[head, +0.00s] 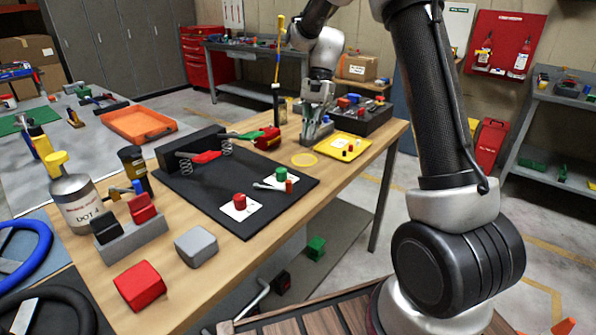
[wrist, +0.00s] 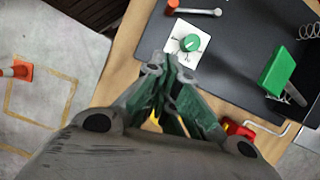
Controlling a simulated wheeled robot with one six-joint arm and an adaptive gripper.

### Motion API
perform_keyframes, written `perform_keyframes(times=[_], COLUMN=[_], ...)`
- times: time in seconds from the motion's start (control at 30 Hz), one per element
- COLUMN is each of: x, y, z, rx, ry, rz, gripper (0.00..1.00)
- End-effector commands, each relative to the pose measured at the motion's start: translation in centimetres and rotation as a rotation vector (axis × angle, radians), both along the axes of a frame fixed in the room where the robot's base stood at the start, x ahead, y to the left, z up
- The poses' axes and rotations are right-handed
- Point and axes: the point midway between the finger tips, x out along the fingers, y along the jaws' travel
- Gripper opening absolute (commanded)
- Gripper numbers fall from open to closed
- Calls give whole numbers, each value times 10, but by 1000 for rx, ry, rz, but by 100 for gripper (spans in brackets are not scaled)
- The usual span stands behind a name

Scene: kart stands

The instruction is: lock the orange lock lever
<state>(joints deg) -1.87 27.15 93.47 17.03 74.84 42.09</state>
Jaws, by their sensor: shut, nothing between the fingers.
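A silver lever with an orange-red end (head: 289,186) lies low on the black board (head: 222,200), beside a green knob (head: 281,173). My gripper (head: 316,136) is shut and empty, pointing down beside the board's right end. It is apart from the lever. The fingertips (wrist: 170,72) show in the wrist view.
A red lever (head: 207,157) and a green lever (head: 240,135) stand on springs at the board's back. A red knob (head: 240,201) is in front. A red block (head: 268,138), yellow tray (head: 343,146) and tool box (head: 362,118) are near my gripper.

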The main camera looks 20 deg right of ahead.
Motion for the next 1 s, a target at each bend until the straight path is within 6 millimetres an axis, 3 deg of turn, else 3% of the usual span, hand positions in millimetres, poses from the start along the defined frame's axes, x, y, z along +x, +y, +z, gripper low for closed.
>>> perform_keyframes(times=[0.47,0.9,1.0], x=[-3,-25,-33], y=[2,25,35], z=[-7,-87,-93], rx=[-3,-3,-3], ry=[2,4,-1], rz=[-5,-4,-1], gripper=[0,0,0])
